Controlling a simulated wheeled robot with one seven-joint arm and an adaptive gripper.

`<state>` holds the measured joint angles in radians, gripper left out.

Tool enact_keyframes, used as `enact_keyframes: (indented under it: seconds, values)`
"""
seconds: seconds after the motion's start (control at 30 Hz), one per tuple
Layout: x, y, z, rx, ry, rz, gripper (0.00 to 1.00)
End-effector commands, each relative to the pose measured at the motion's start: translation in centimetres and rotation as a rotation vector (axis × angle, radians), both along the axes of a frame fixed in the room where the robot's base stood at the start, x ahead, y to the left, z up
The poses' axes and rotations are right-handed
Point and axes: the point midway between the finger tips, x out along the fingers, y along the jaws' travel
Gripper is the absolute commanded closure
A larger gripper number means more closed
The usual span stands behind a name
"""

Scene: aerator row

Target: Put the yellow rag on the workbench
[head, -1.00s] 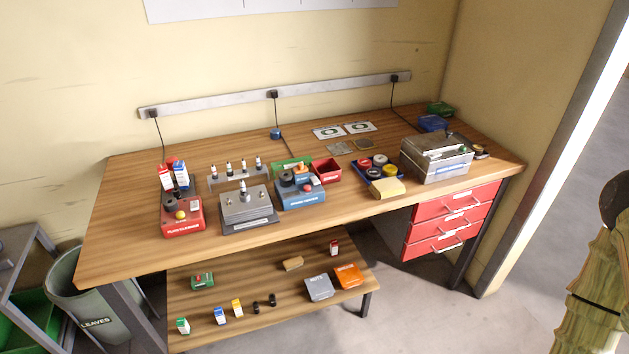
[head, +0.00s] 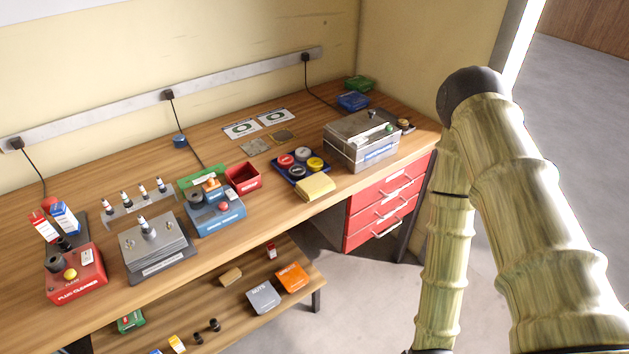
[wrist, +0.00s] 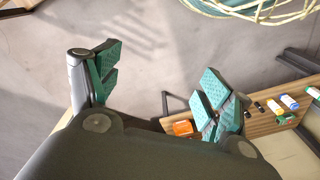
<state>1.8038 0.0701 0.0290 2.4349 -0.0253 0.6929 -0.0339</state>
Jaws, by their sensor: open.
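A pale yellow folded cloth (head: 315,187), which looks like the yellow rag, lies on the workbench (head: 300,220) at its front edge, in front of a blue tray of round coloured lids. My gripper (wrist: 160,90) is open and empty in the wrist view, its teal pads wide apart over the grey floor. In the head view my arm hangs at the right, in front of the bench's right end, and the gripper is out of frame. The rag does not show in the wrist view.
A metal box (head: 362,140) stands right of the rag, above red drawers (head: 388,203). A red bin (head: 243,178) and a blue device (head: 216,212) stand to its left. The lower shelf (head: 240,297) holds an orange box (wrist: 183,128). Pale wire-like loops (wrist: 255,8) show at the top of the wrist view.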

Motion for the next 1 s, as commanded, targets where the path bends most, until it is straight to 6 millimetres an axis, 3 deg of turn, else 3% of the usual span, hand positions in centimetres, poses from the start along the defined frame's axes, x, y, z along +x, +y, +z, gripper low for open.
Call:
enact_keyframes:
  seconds: [0.03,0.07,0.17,0.47,0.7,0.9,1.0]
  values:
    - [2.1,0.7,-0.8,0.023,-0.040,0.011,0.04]
    - [3.4,1.3,-0.8,0.038,-0.065,0.022,0.00]
    - [8.1,3.2,-0.3,0.092,-0.157,0.065,0.00]
    - [22.4,8.7,4.6,0.219,-0.454,0.217,0.00]
    - [31.8,12.1,12.5,0.280,-0.722,0.349,0.00]
    - [36.9,14.1,20.3,0.300,-0.933,0.450,0.00]
    - [38.3,14.7,23.5,0.301,-1.009,0.488,0.00]
